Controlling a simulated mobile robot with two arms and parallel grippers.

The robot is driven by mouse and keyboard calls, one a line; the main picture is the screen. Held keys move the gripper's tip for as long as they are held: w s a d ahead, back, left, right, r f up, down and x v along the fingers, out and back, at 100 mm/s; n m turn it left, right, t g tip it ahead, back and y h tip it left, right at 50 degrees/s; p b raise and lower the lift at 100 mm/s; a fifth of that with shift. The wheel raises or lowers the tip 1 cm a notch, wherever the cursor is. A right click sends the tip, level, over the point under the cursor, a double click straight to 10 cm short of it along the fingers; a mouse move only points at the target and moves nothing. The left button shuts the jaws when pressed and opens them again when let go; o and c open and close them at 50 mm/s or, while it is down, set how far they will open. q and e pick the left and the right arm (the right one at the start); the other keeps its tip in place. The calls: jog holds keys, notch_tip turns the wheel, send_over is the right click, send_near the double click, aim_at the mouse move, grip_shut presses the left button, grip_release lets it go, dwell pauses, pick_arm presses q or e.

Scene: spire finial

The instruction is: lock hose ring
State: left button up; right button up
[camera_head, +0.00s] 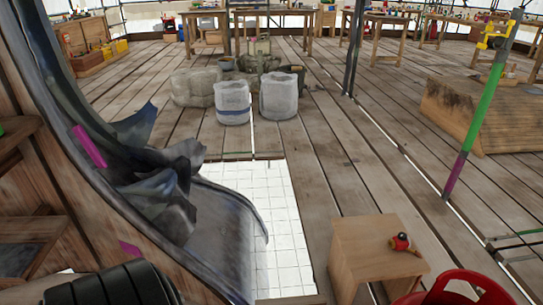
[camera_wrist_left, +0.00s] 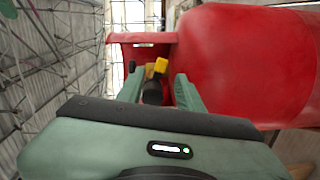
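In the left wrist view my left gripper (camera_wrist_left: 158,92) has its two green fingers apart. A small dark piece (camera_wrist_left: 153,92) with a yellow lever-like part (camera_wrist_left: 157,67) shows between and just beyond the fingers. I see gaps beside the dark piece, and cannot tell whether a finger touches it. A large red cylinder (camera_wrist_left: 250,65) fills the right side, close to the right finger. A red bracket-like panel (camera_wrist_left: 140,42) is behind the yellow part. I cannot make out a hose ring for certain. Neither gripper shows in the head view.
A grey chute (camera_head: 228,215) with crumpled dark sheeting (camera_head: 165,185) ends over white tiles (camera_head: 285,240). A wooden stool (camera_head: 365,245) holds a small red item (camera_head: 402,242). A red tub (camera_head: 465,290) is at bottom right. Two pale sacks (camera_head: 279,95) stand on open plank floor.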

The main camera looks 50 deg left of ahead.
pick_arm(q)
jog(key=s+a+f+m+g+y+p, duration=0.3)
jog(key=a+m+y+p, duration=0.45)
jog(key=p, duration=1.25)
jog(key=s+a+m+g+y+p, duration=0.1)
jog(key=s+a+g+p, duration=0.5)
jog(key=s+a+p, duration=0.3)
jog(key=s+p, duration=0.4)
jog(key=p, duration=0.2)
jog(key=shift+s+a+f+m+y, duration=0.2)
jog(key=shift+s+f+m+y, duration=0.15)
